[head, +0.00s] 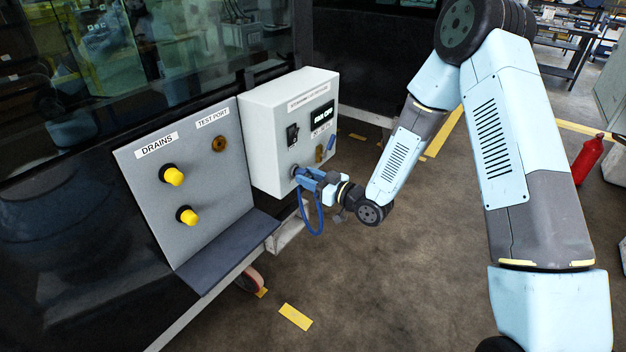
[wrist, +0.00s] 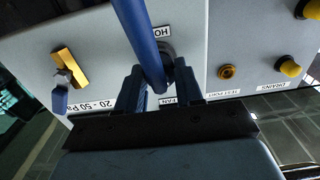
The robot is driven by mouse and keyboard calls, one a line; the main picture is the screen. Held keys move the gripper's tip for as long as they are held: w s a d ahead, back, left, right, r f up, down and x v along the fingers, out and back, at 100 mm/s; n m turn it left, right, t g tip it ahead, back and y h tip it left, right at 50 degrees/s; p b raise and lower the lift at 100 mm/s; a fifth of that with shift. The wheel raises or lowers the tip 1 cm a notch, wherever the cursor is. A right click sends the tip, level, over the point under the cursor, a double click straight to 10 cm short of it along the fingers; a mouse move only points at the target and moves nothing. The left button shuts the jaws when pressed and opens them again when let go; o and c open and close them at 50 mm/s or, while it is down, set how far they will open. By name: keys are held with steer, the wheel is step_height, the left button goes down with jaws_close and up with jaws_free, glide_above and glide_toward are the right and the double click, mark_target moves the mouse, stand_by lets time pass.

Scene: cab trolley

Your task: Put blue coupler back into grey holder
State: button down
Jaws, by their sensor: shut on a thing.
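My gripper (head: 313,180) is at the lower front of the light grey control box. It is shut on the blue coupler, whose blue hose (head: 318,222) hangs down in a loop below the fingers. In the wrist view the blue hose (wrist: 143,40) crosses in front of the gripper (wrist: 158,82), and the coupler's body between the fingers is mostly hidden. A round dark grey fitting, seemingly the grey holder (wrist: 167,48), shows on the box face just beyond the fingertips. The hose hides part of it, and I cannot tell whether the coupler is seated in it.
The control box (head: 263,110) has a switch (head: 292,135), a display and a brass fitting (wrist: 68,64) with a key and blue tag. Left of it, a panel holds a brass test port (head: 219,144) and two yellow drain caps (head: 172,176).

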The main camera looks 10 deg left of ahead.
steer(key=shift+w+a, duration=0.15)
steer(key=shift+a, duration=0.15)
stand_by(0.5)
steer(key=c, duration=0.6)
jaws_free()
steer(key=shift+c, duration=0.2)
steer(key=v, duration=1.3)
steer(key=shift+d, duration=0.35)
steer(key=shift+o, duration=0.3)
steer(key=shift+f, duration=0.15)
